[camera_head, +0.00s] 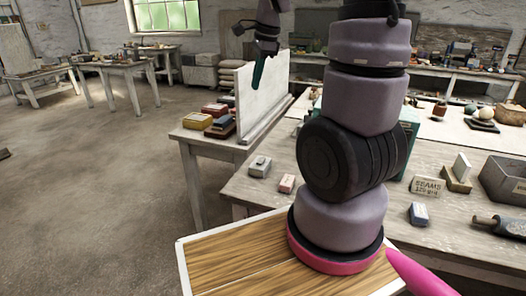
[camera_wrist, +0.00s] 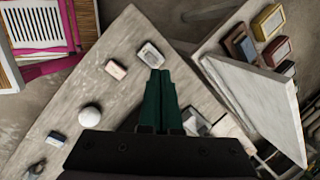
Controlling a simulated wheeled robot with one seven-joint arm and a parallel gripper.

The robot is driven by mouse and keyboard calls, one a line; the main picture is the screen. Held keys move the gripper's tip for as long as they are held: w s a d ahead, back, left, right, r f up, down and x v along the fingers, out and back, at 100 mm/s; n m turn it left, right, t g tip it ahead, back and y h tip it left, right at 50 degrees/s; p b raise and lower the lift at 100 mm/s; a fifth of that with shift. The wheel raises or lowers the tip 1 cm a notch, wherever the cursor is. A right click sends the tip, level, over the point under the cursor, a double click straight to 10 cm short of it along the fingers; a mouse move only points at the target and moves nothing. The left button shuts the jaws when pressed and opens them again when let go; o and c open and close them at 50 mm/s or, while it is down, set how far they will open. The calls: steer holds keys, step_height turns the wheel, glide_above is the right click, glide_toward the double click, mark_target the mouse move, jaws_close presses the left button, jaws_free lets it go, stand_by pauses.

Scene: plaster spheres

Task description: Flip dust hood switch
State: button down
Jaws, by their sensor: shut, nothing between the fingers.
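A small pale grey box with a raised part on its top (camera_head: 260,166) sits on the near table's left side and looks like the switch; no label on it is readable. In the wrist view this switch box (camera_wrist: 150,54) lies just beyond my fingertips. My gripper (camera_head: 257,84) has green fingers pointing down. In the head view it is well above the table, in front of the upright white board. In the wrist view my gripper (camera_wrist: 160,74) has its fingers side by side, shut and empty. I cannot identify the dust hood itself.
A small pinkish block (camera_head: 287,184) sits beside the switch box. The upright white board (camera_head: 263,97) stands behind, with coloured boxes (camera_head: 218,122) to its left. My arm hides the table's middle.

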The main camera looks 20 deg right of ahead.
mark_target(263, 158)
steer(key=w+d+f+m+g, duration=0.1)
steer(key=w+f+m, duration=0.1)
steer(key=f, duration=0.2)
steer(key=w+d+f+m+h, duration=0.1)
steer(key=w+d+f+m, duration=0.1)
steer(key=f, duration=0.3)
steer(key=w+d+f+m+g, duration=0.1)
steer(key=f+m, duration=0.3)
steer(key=f, duration=0.1)
steer(key=shift+w+d+g, duration=0.3)
steer(key=shift+w+d, duration=0.05)
steer(key=shift+w, duration=0.05)
step_height(263, 158, down, 14)
steer(key=shift+d+f, duration=0.1)
steer(key=shift+f, duration=0.15)
steer(key=shift+r, duration=0.1)
